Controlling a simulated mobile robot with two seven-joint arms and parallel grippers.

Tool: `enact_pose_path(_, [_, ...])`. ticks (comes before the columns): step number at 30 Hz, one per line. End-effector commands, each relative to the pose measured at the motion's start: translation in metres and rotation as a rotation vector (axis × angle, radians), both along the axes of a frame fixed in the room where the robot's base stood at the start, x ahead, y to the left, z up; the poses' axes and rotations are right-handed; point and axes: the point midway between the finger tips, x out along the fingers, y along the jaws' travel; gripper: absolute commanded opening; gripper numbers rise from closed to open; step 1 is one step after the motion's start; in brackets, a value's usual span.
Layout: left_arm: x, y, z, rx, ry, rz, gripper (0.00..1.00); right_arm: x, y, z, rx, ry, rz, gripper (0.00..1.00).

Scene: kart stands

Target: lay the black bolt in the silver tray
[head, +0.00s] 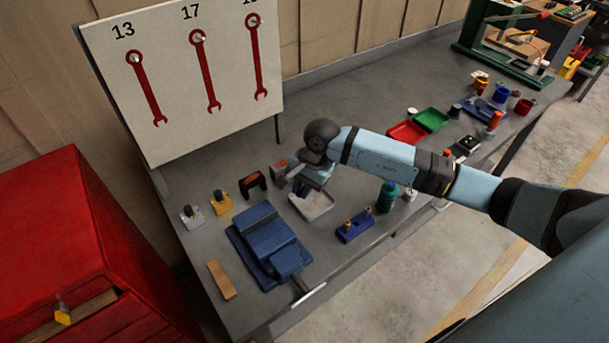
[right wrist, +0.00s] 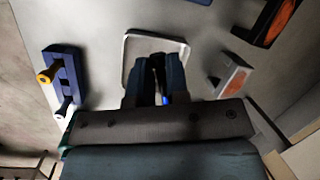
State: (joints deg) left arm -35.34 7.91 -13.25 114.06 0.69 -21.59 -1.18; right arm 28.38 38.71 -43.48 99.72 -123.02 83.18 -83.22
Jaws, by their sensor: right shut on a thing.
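The silver tray (head: 318,211) lies on the grey bench below my right gripper (head: 303,188); its rim also shows in the right wrist view (right wrist: 127,45). In that view my right gripper (right wrist: 157,62) points down over the tray, with its fingers close together. A dark, narrow thing, apparently the black bolt (right wrist: 158,66), is between the fingers, mostly hidden by them. I cannot tell whether it touches the tray floor. My left gripper is not in view.
A blue vise (head: 265,235) stands left of the tray. A blue block with upright pieces (head: 355,227) and a green bottle (head: 388,197) stand to the right. A black bracket (head: 252,186) and a small grey-orange box (head: 279,168) are close behind. Red (head: 407,133) and green trays (head: 431,120) lie farther right.

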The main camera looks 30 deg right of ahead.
Motion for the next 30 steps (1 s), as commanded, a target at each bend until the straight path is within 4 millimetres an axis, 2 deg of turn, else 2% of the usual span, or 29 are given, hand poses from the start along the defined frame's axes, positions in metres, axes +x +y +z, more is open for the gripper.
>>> enact_pose_path(3, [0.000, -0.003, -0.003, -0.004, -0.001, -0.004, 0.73, 0.019, -0.011, 0.004, 0.066, -0.032, -0.229, 0.00])
enact_pose_path(9, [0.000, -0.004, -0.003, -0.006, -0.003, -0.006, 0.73, 0.033, -0.021, 0.009, 0.106, -0.066, -0.392, 0.00])
enact_pose_path(17, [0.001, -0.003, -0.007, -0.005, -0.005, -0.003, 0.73, 0.033, -0.021, -0.002, 0.107, -0.068, -0.399, 0.00])
enact_pose_path(26, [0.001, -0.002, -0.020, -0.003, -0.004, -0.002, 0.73, 0.033, -0.021, -0.030, 0.106, -0.067, -0.396, 0.00])
enact_pose_path(30, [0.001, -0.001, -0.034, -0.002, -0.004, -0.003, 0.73, 0.033, -0.022, -0.046, 0.104, -0.069, -0.395, 0.00])
